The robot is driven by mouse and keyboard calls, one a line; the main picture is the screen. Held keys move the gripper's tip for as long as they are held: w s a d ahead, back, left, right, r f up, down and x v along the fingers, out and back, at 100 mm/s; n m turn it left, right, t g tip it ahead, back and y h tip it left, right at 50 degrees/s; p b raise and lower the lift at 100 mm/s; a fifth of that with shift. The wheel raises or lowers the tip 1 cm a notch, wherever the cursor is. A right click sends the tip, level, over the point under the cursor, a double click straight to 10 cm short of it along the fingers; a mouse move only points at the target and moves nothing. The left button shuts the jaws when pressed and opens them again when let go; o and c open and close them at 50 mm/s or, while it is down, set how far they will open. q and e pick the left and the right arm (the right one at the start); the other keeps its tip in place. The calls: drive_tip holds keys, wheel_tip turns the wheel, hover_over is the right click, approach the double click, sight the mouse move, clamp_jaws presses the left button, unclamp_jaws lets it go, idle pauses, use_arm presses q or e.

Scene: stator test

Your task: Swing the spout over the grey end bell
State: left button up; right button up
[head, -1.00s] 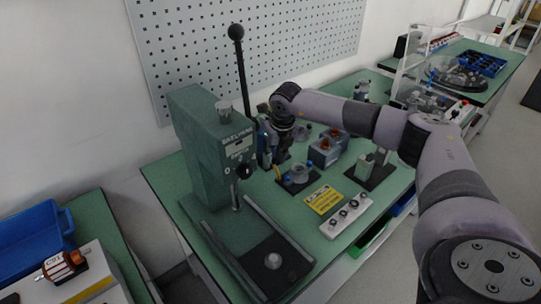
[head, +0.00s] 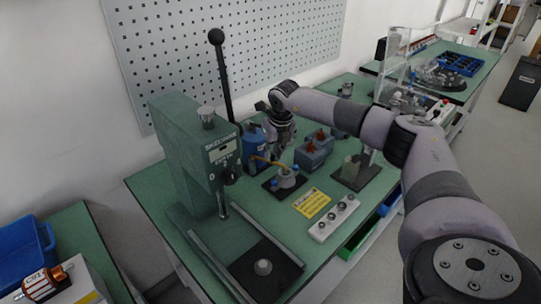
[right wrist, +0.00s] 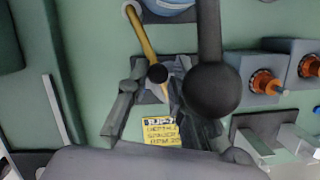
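The brass spout (head: 268,162) runs from the blue oil can (head: 253,143) to the right, and its end is above or close to the grey end bell (head: 287,179). The end bell sits on a black plate between blue posts. In the right wrist view the spout (right wrist: 143,38) reaches down to a dark round knob, with its end between my fingers. My right gripper (right wrist: 150,105) has its fingers apart, one on each side of the spout; I cannot tell whether they touch it. In the head view the right gripper (head: 277,152) is beside the spout. My left gripper is not in view.
A green press (head: 185,150) with a tall ball-topped lever (head: 225,80) stands left of my gripper. A yellow sign (head: 312,203), a white button strip (head: 334,218) and grey-blue boxes (head: 314,152) surround the end bell. Green bench surface lies between them.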

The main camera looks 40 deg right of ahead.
drive_tip(key=shift+w+d+r, duration=0.1)
drive_tip(key=shift+w+d, duration=0.1)
drive_tip(key=shift+d, duration=0.15)
drive_tip(key=shift+a, duration=0.1)
drive_tip(key=shift+o, duration=1)
drive_tip(key=shift+a, duration=0.1)
drive_tip(key=p+v, duration=0.4)
drive_tip(key=v, duration=0.1)
drive_tip(key=shift+w+r+p, duration=0.15)
drive_tip(key=shift+w+p, duration=0.1)
drive_tip(key=shift+p, duration=0.05)
drive_tip(key=shift+s+r, duration=0.25)
drive_tip(key=shift+r, duration=0.15)
